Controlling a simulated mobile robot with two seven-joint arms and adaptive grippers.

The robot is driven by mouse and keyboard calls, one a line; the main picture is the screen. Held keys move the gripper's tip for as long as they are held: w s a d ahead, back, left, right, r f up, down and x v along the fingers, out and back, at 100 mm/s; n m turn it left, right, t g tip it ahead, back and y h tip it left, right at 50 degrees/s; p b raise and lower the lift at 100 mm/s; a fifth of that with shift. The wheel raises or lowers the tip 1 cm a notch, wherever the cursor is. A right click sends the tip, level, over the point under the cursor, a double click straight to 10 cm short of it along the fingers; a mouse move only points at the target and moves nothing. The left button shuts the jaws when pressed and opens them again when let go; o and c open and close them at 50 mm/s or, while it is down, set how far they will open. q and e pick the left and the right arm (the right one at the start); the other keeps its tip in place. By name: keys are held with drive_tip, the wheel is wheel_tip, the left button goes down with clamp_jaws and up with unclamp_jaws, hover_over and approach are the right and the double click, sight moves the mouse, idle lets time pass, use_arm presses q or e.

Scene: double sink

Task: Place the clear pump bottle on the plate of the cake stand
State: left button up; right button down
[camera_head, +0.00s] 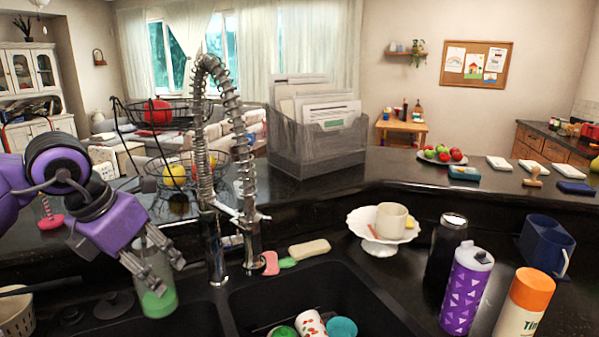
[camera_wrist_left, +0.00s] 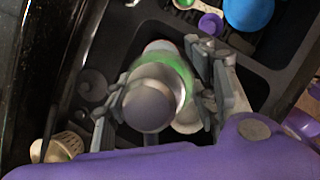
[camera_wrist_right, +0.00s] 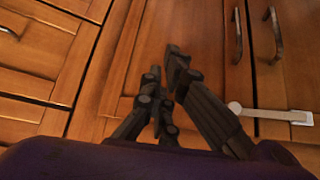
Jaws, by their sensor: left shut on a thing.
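My left gripper (camera_head: 158,272) is shut on a clear bottle (camera_head: 157,300) with green in its lower part. I take it for the clear pump bottle, though no pump shows plainly. It hangs over the left sink basin. In the left wrist view, its round grey top (camera_wrist_left: 150,104) sits between the fingers. The white cake stand (camera_head: 366,232) with a scalloped plate stands on the counter right of the faucet, apart from the bottle. A beige cup (camera_head: 391,221) and a small yellow item are on its plate. My right gripper (camera_wrist_right: 172,55) faces wooden cabinet doors, its fingertips together and empty.
The coiled faucet (camera_head: 211,190) rises between the bottle and the cake stand. A soap bar (camera_head: 309,249) lies behind the right basin, which holds several dishes. A black bottle (camera_head: 446,250), a purple tumbler (camera_head: 467,287) and an orange-capped bottle (camera_head: 525,305) stand right of the cake stand.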

use_arm(q)
drive_tip(key=m, duration=0.1)
drive_tip(key=m+h, duration=0.1)
drive_tip(key=m+g, duration=0.1)
drive_tip(key=m, duration=0.1)
drive_tip(key=shift+s+d+f, duration=0.3)
drive_tip(key=shift+s+d, duration=0.05)
drive_tip(key=shift+s, duration=0.05)
drive_tip(key=m, duration=0.1)
drive_tip(key=m+g, duration=0.1)
drive_tip(key=m, duration=0.1)
drive_tip(key=s+d+m+h, duration=0.1)
drive_tip(key=shift+f+g, duration=0.3)
drive_tip(key=shift+f, duration=0.1)
drive_tip(key=s+d+f+m+g+y+p, duration=0.1)
drive_tip(key=s+d+f+m+g+y, duration=0.1)
drive_tip(key=s+m, duration=0.4)
drive_tip(key=s+d+f+m+g+y+p, duration=0.2)
drive_tip(key=s+d+f+m+g, duration=0.2)
drive_tip(key=m, duration=1.2)
wheel_tip(320, 180, down, 2)
drive_tip(key=s+d, duration=0.2)
drive_tip(key=shift+s+d+f+m, duration=0.15)
drive_tip(key=shift+s+d+m, duration=0.15)
drive_tip(key=shift+m, duration=0.1)
